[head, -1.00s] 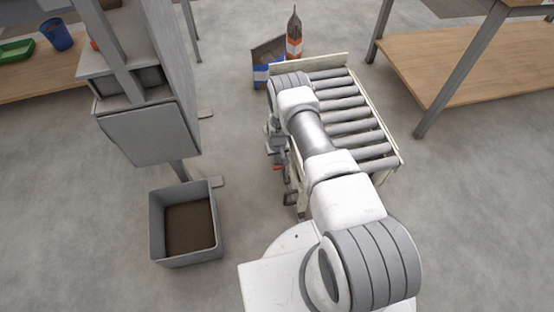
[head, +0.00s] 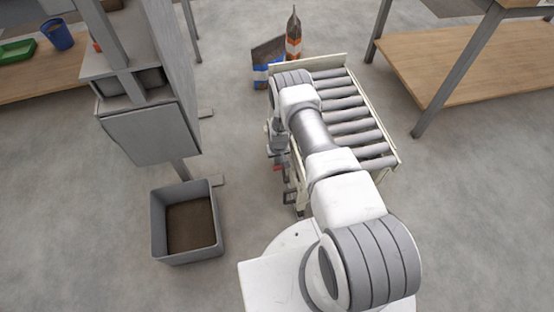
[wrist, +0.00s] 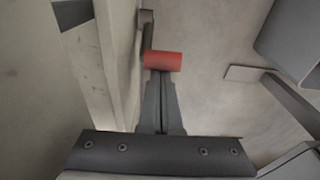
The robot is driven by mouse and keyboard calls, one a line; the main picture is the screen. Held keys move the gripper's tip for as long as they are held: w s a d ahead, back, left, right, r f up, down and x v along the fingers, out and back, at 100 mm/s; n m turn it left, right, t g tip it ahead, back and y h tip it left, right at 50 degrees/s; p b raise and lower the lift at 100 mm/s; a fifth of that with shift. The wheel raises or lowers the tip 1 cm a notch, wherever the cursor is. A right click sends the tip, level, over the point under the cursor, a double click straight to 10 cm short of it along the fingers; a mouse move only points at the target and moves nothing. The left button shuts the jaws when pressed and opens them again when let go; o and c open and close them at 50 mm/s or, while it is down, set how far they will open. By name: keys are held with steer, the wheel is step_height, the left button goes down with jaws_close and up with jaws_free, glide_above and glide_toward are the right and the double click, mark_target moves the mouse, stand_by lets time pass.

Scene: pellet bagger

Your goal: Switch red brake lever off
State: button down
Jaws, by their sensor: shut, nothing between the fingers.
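The red brake lever shows as a red cylindrical grip (wrist: 163,61) on a dark arm (wrist: 148,35) in the wrist view, beside the pale side frame of the conveyor. In the head view the red grip (head: 279,167) is a small patch at the conveyor's left side, partly hidden by my arm. My gripper (wrist: 160,78) is shut and empty. Its fingertips are right at the near side of the red grip, at its middle; I cannot tell whether they touch it. In the head view my gripper (head: 277,150) hangs left of the conveyor, mostly unclear.
The roller conveyor (head: 352,127) lies under and right of my arm. A grey bin of brown pellets (head: 156,225) stands on the floor at left, below the grey machine column (head: 150,135). Bags (head: 294,40) stand behind the conveyor. A wooden table (head: 470,60) is at right.

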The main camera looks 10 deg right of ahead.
steer(key=shift+s+r, duration=0.1)
steer(key=shift+s, duration=0.35)
steer(key=t+p, duration=0.1)
steer(key=s+t, duration=0.1)
steer(key=shift+r+t+p, duration=0.2)
steer(key=shift+t+p, duration=0.1)
steer(key=shift+p, duration=0.1)
steer(key=shift+s, duration=0.2)
steer(key=shift+s+r, duration=0.15)
steer(key=shift+s, duration=0.6)
step_height(320, 180, up, 10)
steer(key=f+p, duration=0.1)
steer(key=p, duration=0.2)
glide_above(279, 169)
steer(key=s, duration=0.2)
steer(key=shift+r, duration=0.25)
